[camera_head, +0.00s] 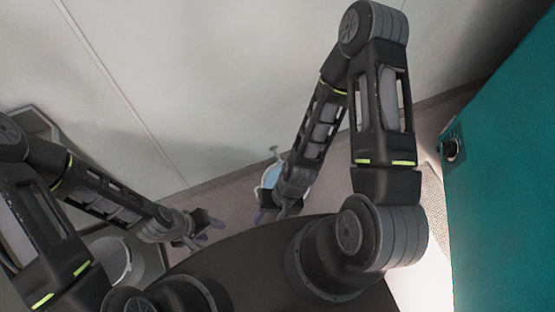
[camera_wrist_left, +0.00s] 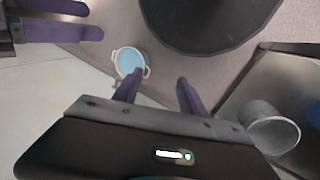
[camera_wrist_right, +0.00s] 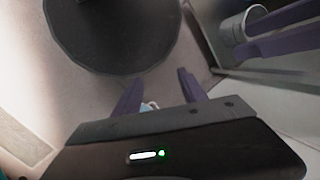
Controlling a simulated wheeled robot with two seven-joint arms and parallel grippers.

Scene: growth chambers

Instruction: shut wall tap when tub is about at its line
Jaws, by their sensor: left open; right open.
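A white tub (camera_head: 267,190) with blue water stands on the floor by the pale wall, partly hidden by my right arm in the head view. The left wrist view shows the tub (camera_wrist_left: 129,62) whole, with side handles and water inside; no fill line can be made out. A small pale fitting (camera_head: 274,151), apparently the wall tap, shows just above the tub; its handle position is unclear. My right gripper (camera_head: 282,211) is open and empty, near the tub in the head view. My left gripper (camera_head: 196,230) is open and empty, left of the tub.
A grey bucket (camera_head: 112,262) stands in a recess at the left and also shows in the left wrist view (camera_wrist_left: 268,128). A teal cabinet (camera_head: 505,180) with a dark round knob (camera_head: 452,150) stands at the right. My dark round base covers the lower middle.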

